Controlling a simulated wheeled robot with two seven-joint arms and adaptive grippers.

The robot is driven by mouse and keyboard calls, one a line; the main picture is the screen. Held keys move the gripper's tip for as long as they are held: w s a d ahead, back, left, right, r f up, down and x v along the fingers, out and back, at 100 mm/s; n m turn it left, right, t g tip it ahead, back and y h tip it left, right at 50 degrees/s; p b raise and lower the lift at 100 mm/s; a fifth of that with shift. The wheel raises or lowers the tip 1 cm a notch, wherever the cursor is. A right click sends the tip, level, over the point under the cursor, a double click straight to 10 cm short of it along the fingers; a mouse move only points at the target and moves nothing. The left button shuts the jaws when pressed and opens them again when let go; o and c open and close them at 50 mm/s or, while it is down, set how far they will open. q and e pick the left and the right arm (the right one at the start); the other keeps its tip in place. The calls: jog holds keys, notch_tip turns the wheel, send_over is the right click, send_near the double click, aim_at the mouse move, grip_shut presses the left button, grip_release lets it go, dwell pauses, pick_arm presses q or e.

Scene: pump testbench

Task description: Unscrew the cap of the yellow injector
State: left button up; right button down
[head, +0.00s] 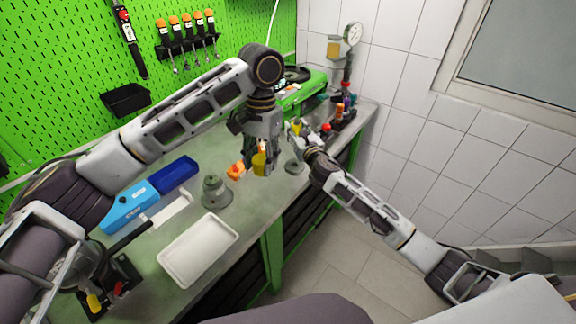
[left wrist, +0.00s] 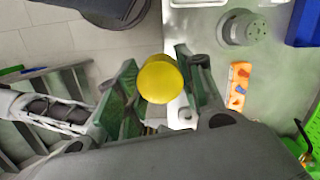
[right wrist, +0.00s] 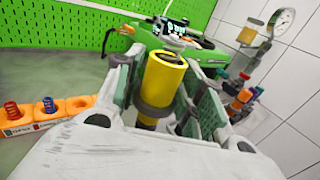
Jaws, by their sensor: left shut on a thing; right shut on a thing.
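My left gripper (head: 262,160) is shut on a yellow round piece, which looks like the yellow cap (head: 259,164), and holds it above the bench. In the left wrist view the cap (left wrist: 160,79) shows as a yellow disc between the green fingers. My right gripper (head: 298,130) is farther back and to the right. It is shut on a yellow cylinder with a dark ring, which looks like the yellow injector (right wrist: 162,78). Its near end looks open and grey. The two yellow pieces look apart in the head view. The fingers partly hide both.
An orange holder (head: 236,171) and a grey round fixture (head: 216,192) stand on the bench. A white tray (head: 198,250) lies at the front, with blue bins (head: 176,175) behind it. A green tester (head: 300,91) and several bottles (head: 340,112) stand at the back.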

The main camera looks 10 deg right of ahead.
pick_arm(q)
jog(key=shift+w+a, duration=0.1)
pick_arm(e)
jog(key=shift+w+a+r, duration=0.1)
jog(key=shift+w, duration=0.05)
pick_arm(q)
jog(key=shift+r, duration=0.1)
pick_arm(e)
jog(key=shift+r, duration=0.1)
jog(key=shift+f, duration=0.6)
pick_arm(q)
jog(key=shift+f+b, duration=0.6)
pick_arm(e)
jog(key=shift+f, duration=2.35)
pick_arm(q)
jog(key=shift+f+b, duration=0.65)
pick_arm(e)
jog(key=shift+f, duration=2.1)
